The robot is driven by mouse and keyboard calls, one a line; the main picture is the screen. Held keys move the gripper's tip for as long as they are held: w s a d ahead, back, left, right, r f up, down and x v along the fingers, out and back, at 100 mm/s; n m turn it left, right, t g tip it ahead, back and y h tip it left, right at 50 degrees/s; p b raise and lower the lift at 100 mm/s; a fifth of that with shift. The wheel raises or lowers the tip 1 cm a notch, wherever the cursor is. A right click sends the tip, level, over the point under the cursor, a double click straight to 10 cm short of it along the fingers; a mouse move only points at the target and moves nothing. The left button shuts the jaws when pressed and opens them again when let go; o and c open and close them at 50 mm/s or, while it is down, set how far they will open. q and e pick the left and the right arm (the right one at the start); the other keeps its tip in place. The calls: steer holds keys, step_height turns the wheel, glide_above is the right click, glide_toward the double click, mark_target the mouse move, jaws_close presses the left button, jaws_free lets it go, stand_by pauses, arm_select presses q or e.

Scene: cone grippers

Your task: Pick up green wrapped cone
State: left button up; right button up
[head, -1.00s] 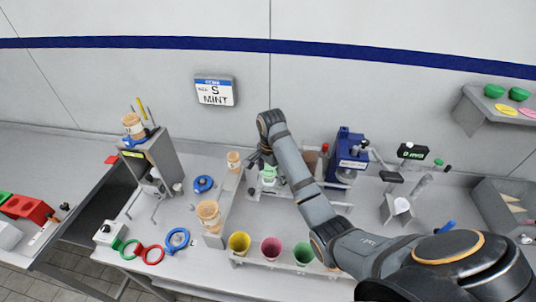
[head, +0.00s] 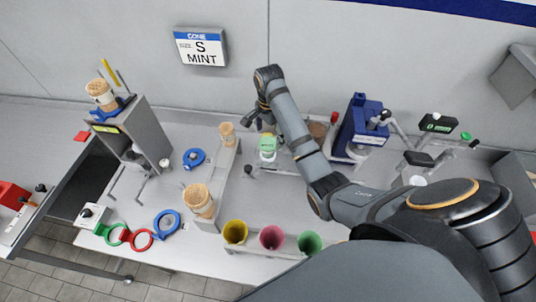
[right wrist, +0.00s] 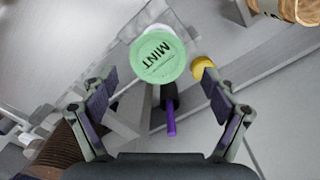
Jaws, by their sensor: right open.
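A green cone (head: 310,243) stands in the front rack, right of a pink cone (head: 272,237) and a yellow cone (head: 235,231). Its open top faces up, and nothing touches it. My right gripper (head: 262,118) is far behind it, at the back of the counter beside a tub with a green lid (head: 267,142). In the right wrist view my right gripper (right wrist: 157,78) is open and empty. The lid marked MINT (right wrist: 158,57) shows just beyond and between its fingers. My left gripper is out of view.
My right arm reaches across the right of the counter. A tall stack of wafer cones (head: 198,200) stands left of the rack. A blue machine (head: 362,125) is at the back right. A wall sign (head: 200,46) reads S MINT.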

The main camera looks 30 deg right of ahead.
mark_target(268, 144)
steer(key=shift+a+f, duration=0.1)
steer(key=f+b, duration=0.2)
steer(key=b, duration=0.1)
steer(key=shift+s+a+f, duration=0.15)
steer(key=shift+s+a, duration=0.05)
steer(key=shift+s, duration=0.15)
steer(key=shift+w+f+p, duration=0.15)
steer(key=shift+f+p, duration=0.3)
steer(key=shift+f, duration=0.35)
steer(key=shift+w+f, duration=0.1)
steer(key=shift+f, duration=0.15)
steer(key=c, duration=0.3)
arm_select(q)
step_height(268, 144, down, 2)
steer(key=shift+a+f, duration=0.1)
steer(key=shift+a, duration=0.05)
arm_select(e)
steer(key=c, duration=0.6)
